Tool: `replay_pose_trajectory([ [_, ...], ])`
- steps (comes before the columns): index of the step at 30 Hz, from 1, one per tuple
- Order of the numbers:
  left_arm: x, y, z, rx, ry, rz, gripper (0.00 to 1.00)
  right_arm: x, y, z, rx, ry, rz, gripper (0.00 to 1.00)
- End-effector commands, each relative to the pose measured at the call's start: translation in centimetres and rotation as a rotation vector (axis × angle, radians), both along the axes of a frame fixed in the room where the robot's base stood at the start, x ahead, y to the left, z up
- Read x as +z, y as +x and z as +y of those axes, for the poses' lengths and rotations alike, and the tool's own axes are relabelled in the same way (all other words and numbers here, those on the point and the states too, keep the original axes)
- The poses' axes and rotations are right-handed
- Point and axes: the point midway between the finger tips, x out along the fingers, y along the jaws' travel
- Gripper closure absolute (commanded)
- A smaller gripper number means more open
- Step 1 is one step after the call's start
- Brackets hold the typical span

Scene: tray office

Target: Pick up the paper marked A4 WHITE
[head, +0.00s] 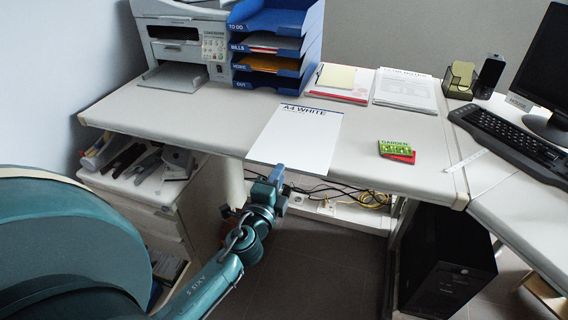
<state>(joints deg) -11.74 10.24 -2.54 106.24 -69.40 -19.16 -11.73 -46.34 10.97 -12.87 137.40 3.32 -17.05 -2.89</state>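The paper marked A4 WHITE (297,138) is a white sheet with a dark blue band and lettering at its far edge. It lies flat on the desk, its near edge at the desk's front edge. My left gripper (277,172) is at the middle of that near edge, its blue tip overlapping the sheet in the picture. The fingers are small and seen from behind, so I cannot tell if they are open or shut on the sheet. My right gripper is not in view.
A blue letter tray (236,57) and a printer (172,76) stand behind the paper. Paper stacks (406,91) lie behind right. A drawer unit (163,222) stands below left; cables hang under the desk.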

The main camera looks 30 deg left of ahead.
Motion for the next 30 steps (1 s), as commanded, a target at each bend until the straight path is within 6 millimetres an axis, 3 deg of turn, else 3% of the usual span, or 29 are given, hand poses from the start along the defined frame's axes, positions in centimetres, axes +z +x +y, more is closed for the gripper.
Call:
replay_pose_trajectory([
  [4,0.0,1.9,0.5,0.0,0.0,-0.002,0.76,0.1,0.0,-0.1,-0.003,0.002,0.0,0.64],
  [10,0.0,3.2,0.8,0.0,0.0,0.0,0.76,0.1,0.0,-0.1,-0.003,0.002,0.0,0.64],
  [21,0.0,3.5,0.9,0.0,0.0,0.0,0.77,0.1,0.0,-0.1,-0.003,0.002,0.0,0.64],
  [30,0.0,3.4,0.8,0.0,0.0,0.0,0.89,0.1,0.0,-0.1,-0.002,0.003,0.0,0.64],
])
